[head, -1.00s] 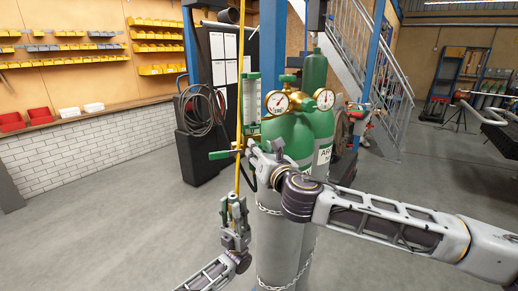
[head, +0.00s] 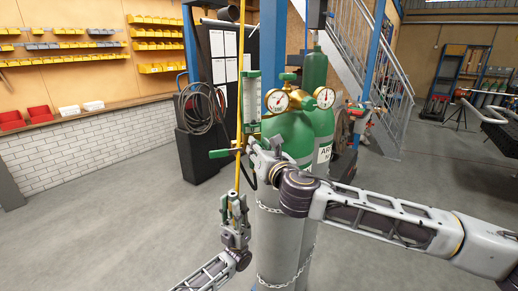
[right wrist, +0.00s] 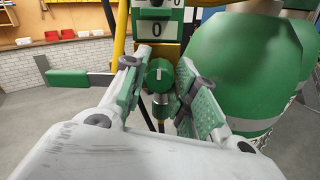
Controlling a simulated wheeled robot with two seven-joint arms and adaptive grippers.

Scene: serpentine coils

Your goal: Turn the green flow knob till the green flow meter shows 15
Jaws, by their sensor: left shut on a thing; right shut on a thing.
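The green flow knob (right wrist: 158,75) is a round green cap with a white line pointing up, in the right wrist view. The green-padded fingers of my right gripper (right wrist: 158,88) are on either side of it, shut on it. In the head view the meter (head: 251,98) is a pale upright tube in green; my right arm hides the knob.
Green and grey gas cylinders (head: 290,140) with chains and brass gauges (head: 277,101) stand just right of the knob. A green lever (head: 221,153) sticks out to the left; it also shows in the right wrist view (right wrist: 80,78). The floor at left is clear.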

